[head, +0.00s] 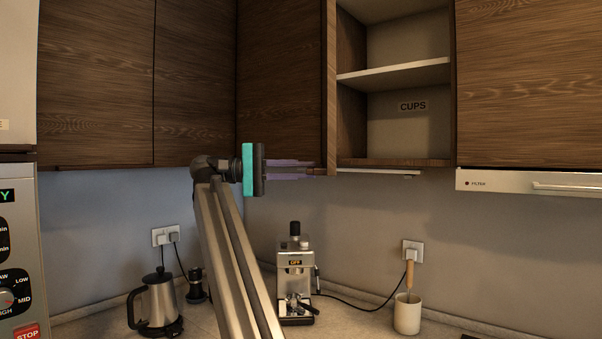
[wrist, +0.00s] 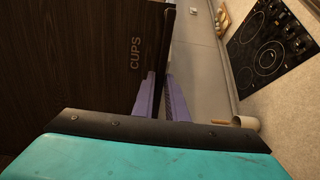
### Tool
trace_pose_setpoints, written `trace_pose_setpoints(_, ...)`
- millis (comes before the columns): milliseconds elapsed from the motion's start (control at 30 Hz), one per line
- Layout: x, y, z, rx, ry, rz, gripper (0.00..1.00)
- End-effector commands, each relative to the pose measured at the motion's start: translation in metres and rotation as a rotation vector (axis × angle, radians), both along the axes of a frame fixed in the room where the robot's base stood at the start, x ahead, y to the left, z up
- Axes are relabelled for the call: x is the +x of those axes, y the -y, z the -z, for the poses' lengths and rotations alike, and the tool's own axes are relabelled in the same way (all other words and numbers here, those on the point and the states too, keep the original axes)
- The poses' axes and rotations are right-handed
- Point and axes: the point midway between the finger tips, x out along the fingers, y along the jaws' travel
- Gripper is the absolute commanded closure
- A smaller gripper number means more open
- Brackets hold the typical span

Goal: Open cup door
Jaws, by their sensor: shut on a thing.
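The cup cupboard (head: 408,45) stands open on the upper wall in the head view, with a pale shelf and a "CUPS" label on its back wall. Its dark wooden door (head: 331,85) stands swung out at the left of the opening, seen nearly edge-on. In the wrist view the door (wrist: 80,60) fills the left side, with "CUPS" lettering. My gripper (head: 312,170), with purple fingers and a teal body, is at the door's lower edge. In the wrist view the fingers of my gripper (wrist: 160,92) lie on both sides of the door's edge, shut on it.
Closed cupboards (head: 95,80) flank the opening, with a filter hood (head: 530,182) at the right. Below, a kettle (head: 157,300), a coffee machine (head: 295,270) and a white mug (head: 407,314) stand on the counter. A black hob (wrist: 268,50) shows in the wrist view.

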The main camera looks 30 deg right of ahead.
Motion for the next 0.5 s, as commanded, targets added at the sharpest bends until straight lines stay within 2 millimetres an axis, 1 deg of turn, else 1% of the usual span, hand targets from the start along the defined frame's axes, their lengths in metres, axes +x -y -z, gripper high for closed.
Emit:
trace_pose_setpoints(200, 0.0037, -0.0044, -0.0023, -0.007, 0.000, -0.013, 1.00)
trace_pose_setpoints(233, 0.0040, -0.0050, -0.0024, -0.007, 0.000, -0.015, 0.83)
trace_pose_setpoints(300, 0.0044, -0.0061, -0.0024, -0.007, -0.001, -0.016, 0.71)
trace_pose_setpoints(333, 0.0044, -0.0064, -0.0023, -0.007, -0.001, -0.016, 0.69)
trace_pose_setpoints(500, 0.0042, -0.0076, -0.0018, -0.004, 0.000, -0.017, 0.69)
